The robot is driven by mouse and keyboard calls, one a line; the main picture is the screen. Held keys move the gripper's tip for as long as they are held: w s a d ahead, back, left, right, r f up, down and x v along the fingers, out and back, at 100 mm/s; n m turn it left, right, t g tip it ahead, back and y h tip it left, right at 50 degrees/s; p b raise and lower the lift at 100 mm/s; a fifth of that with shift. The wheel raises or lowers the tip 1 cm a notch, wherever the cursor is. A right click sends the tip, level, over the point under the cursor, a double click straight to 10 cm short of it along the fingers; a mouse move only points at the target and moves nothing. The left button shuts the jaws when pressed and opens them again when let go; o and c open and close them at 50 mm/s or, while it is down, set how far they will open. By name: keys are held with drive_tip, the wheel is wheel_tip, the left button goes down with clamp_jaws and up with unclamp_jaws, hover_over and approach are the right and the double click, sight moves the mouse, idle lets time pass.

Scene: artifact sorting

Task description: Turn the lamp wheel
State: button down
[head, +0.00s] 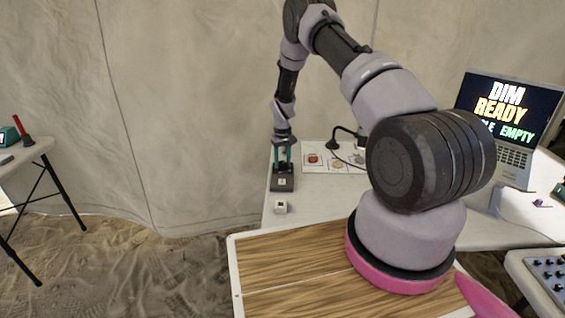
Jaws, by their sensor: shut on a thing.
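My gripper (283,158) points down at the left end of the white table, its teal fingers around a small dark part on top of a dark box (283,184). That part appears to be the lamp wheel, but it is small and mostly hidden by the fingers. The box has a small pale label on its front. A black desk lamp (335,142) stands to the right of my gripper, with its head partly hidden behind my arm. The gripper is shut on the part, with the box standing upright on the table.
A small white cube (281,207) sits in front of the dark box. A white card (320,157) with coloured pieces lies under the lamp. A laptop (508,112) reads "DIM READY" and "EMPTY", its text partly hidden. A side table (30,150) stands left, with sandy floor between.

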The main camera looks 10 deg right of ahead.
sight(283, 162)
drive_tip(key=m, duration=1.4)
drive_tip(key=shift+d, duration=0.1)
idle(0.3)
drive_tip(key=shift+c, duration=1.7)
unclamp_jaws()
drive_tip(key=shift+r, duration=0.1)
wheel_tip(283, 162, up, 11)
